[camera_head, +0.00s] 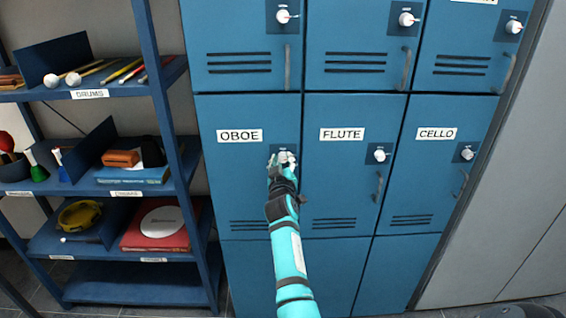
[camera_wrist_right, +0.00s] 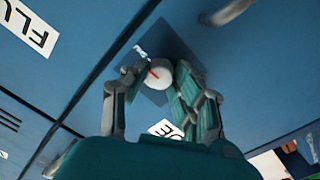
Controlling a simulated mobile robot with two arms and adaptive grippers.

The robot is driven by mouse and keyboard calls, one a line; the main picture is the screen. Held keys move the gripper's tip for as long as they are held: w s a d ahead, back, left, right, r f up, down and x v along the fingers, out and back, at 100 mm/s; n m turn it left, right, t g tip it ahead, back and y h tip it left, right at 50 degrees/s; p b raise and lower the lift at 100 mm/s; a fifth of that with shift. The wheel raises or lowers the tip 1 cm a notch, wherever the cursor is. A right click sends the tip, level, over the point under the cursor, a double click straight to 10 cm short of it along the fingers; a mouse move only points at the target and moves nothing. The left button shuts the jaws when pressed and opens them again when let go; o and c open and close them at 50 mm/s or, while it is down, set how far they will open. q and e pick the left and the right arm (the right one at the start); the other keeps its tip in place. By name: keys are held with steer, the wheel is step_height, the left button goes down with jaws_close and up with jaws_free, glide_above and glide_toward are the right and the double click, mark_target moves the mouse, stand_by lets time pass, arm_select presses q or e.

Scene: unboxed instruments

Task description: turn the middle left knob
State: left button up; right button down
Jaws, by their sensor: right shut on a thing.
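The middle left knob is a white round knob (camera_wrist_right: 162,74) with a red mark, on the blue locker door labelled OBOE (camera_head: 240,136). My right gripper (camera_head: 283,160) is at this knob and covers most of it in the head view. In the right wrist view my right gripper (camera_wrist_right: 160,95) has one finger on each side of the knob and is shut on it. The red mark runs slantwise across the knob's face. My left gripper is in neither view.
The FLUTE door (camera_head: 342,134) and CELLO door (camera_head: 436,134) lie to the right, each with its own white knob and a handle. More lockers are above. An open blue shelf rack (camera_head: 165,125) with instruments stands at the left.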

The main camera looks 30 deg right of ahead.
steer(key=n, duration=0.3)
steer(key=shift+n+b, duration=0.4)
steer(key=n, duration=0.4)
steer(key=shift+n, duration=0.4)
steer(key=n+p, duration=0.1)
steer(key=n, duration=0.3)
steer(key=shift+n+t, duration=0.3)
steer(key=shift+f+n+p, duration=0.1)
steer(key=shift+n+p, duration=0.8)
steer(key=shift+n, duration=1.4)
